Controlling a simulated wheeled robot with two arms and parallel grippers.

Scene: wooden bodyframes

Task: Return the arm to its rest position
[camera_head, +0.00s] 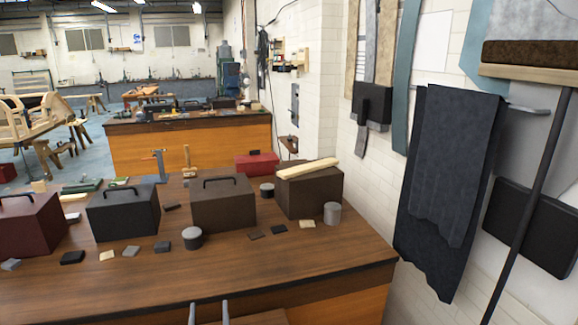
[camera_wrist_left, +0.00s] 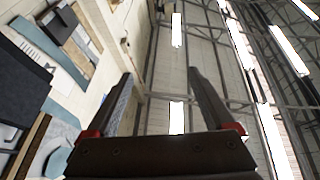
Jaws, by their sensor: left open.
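My left gripper (camera_head: 208,312) shows at the bottom edge of the head view as two upright grey fingertips, set apart with nothing between them. They are in front of the near edge of the wooden workbench (camera_head: 310,262). In the left wrist view the two dark fingers (camera_wrist_left: 159,77) of this gripper are spread and empty, and they point up toward the ceiling. The rest of the left arm is hidden below the head view. My right gripper is in neither view.
On the bench stand a dark red box (camera_head: 28,228), a black box (camera_head: 122,213), a brown box (camera_head: 222,206) and another brown box (camera_head: 308,194) with a wooden strip (camera_head: 308,168) on top. Several small blocks lie in front. Dark cloths (camera_head: 450,180) hang on the right wall.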

